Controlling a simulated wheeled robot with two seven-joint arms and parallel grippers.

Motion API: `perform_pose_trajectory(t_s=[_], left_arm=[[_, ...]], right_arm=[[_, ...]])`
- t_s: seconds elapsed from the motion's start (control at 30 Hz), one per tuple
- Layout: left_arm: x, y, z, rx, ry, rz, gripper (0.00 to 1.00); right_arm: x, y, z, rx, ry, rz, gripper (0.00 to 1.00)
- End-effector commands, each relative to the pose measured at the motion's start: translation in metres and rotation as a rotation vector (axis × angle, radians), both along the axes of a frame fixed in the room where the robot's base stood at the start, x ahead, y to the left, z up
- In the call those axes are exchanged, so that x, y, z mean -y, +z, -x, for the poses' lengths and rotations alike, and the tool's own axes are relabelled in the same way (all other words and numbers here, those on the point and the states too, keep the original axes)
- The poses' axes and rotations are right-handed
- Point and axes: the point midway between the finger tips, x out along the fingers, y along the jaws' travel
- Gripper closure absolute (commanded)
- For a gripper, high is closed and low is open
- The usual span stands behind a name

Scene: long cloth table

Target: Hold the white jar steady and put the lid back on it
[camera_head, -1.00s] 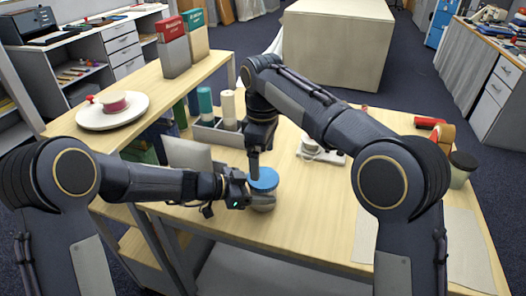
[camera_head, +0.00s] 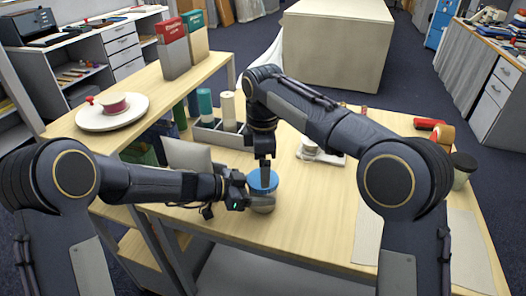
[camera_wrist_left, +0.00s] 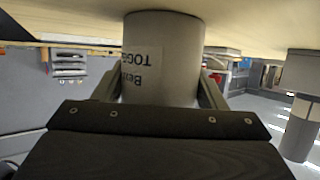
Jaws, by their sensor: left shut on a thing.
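The white jar (camera_head: 262,207) stands near the table's front edge, and the blue lid (camera_head: 255,182) is on its top. Whether the lid is fully seated cannot be told. My left gripper (camera_head: 246,201) is shut on the jar's side, coming from the left. In the left wrist view the jar (camera_wrist_left: 180,45) sits between the fingers, its printed label upside down.
A grey laptop-like panel (camera_head: 187,157) and a grey tray (camera_head: 210,134) with cylinders stand behind and left of the jar. A white device (camera_head: 310,150) lies to the right. A dark-lidded jar (camera_head: 463,168) stands far right. The wood table between is mostly clear.

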Motion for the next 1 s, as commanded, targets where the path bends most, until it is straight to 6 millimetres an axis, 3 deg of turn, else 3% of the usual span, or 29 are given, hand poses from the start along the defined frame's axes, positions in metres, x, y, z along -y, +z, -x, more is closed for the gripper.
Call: perform_pose_trajectory(t_s=[0.1,0.3,0.67,1.0], left_arm=[[0.000,0.000,0.000,0.000,0.000,0.000,0.99],[0.000,0.000,0.000,0.000,0.000,0.000,0.99],[0.000,0.000,0.000,0.000,0.000,0.000,0.99],[0.000,0.000,0.000,0.000,0.000,0.000,0.99]], right_arm=[[0.000,-0.019,0.001,-0.003,0.001,0.001,0.06],[0.000,-0.039,0.000,-0.001,0.001,0.000,0.06],[0.000,-0.042,0.000,0.000,0.001,-0.001,0.06],[0.000,-0.042,0.000,0.000,0.001,-0.001,0.50]])
